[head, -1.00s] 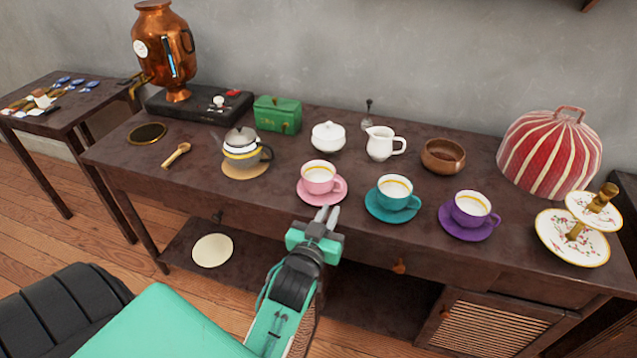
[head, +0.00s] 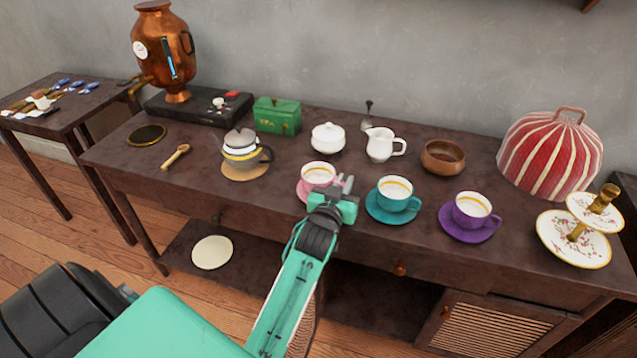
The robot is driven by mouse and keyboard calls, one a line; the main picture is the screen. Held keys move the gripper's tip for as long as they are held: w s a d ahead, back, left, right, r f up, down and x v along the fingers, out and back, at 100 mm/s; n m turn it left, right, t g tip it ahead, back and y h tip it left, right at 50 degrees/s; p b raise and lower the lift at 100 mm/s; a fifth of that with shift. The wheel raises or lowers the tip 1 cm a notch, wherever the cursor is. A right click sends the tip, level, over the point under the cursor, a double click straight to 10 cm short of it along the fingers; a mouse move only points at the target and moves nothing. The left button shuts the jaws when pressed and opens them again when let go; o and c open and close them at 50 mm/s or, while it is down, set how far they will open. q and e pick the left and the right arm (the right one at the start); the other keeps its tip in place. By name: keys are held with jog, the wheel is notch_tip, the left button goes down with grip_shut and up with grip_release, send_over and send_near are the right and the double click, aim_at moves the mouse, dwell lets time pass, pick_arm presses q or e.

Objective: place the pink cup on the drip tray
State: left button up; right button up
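The pink cup (head: 317,175) stands upright on its pink saucer (head: 301,192) near the front of the table. My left gripper (head: 343,183) is at the cup's right side, where the handle is. Its two fingertips show a small gap between them, so it looks open. The gripper hides the handle and part of the saucer, and I cannot tell whether the fingers touch the handle. The drip tray (head: 147,134), a dark disc with a brass rim, lies empty at the table's left end, below the copper urn's tap. My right gripper is out of view.
A teapot (head: 241,152) on a round mat and a wooden scoop (head: 176,156) lie between cup and tray. A teal cup (head: 395,193) stands close right of my gripper, a purple cup (head: 472,209) farther right. The copper urn (head: 164,50) rises behind the tray.

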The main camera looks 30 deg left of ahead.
pick_arm(q)
jog(key=shift+w, duration=0.15)
grip_shut()
jog(key=shift+r, duration=0.1)
